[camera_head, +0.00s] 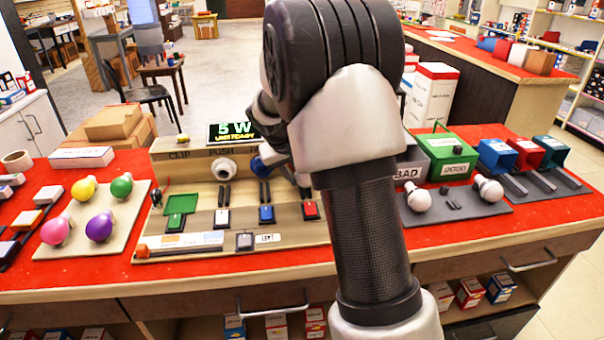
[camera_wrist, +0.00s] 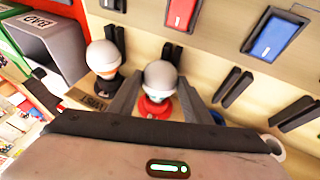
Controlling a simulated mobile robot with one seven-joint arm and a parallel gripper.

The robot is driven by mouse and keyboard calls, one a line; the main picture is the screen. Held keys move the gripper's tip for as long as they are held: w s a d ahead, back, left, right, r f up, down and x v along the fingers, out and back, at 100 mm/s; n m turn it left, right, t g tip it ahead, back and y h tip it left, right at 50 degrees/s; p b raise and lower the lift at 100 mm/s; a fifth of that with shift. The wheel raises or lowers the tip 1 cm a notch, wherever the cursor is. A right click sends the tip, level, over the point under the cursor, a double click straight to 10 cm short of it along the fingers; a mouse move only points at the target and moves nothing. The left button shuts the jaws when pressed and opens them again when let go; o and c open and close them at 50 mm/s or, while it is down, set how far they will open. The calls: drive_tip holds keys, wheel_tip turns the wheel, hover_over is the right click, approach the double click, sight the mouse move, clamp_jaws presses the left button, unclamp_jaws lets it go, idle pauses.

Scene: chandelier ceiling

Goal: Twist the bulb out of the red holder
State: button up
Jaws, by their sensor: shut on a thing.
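The white bulb (camera_wrist: 160,76) sits at the red holder (camera_wrist: 154,107) in the wrist view, its round end towards the camera. My gripper (camera_wrist: 163,92) has a finger on either side of it and is shut on the bulb. The contact between fingers and glass is partly hidden. The bulb still appears in line with the red holder; I cannot tell how far its thread is engaged. In the head view my arm hides the red holder and this bulb.
Another white bulb (camera_wrist: 103,57) stands close beside in the wrist view. The grey BAD bin (camera_head: 412,170) and green bin (camera_head: 450,158) stand right of the test board (camera_head: 160,240). Coloured bulbs lie on a tray (camera_head: 120,238) at left. Two white bulbs lie before the bins.

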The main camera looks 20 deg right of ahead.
drive_tip(key=shift+a+f+h+b, duration=0.2)
drive_tip(key=shift+h+b, duration=0.3)
drive_tip(key=shift+b, duration=0.45)
idle(1.1)
drive_tip(key=shift+s, duration=0.1)
drive_tip(key=shift+s+a+b, duration=0.2)
drive_tip(key=shift+s+b, duration=0.35)
drive_tip(key=shift+s, duration=0.25)
drive_tip(key=shift+s+a+b, duration=0.15)
drive_tip(key=shift+s+b, duration=0.35)
drive_tip(key=shift+s, duration=0.3)
drive_tip(key=shift+r, duration=0.1)
wheel_tip(320, 180, up, 8)
drive_tip(key=p, duration=0.5)
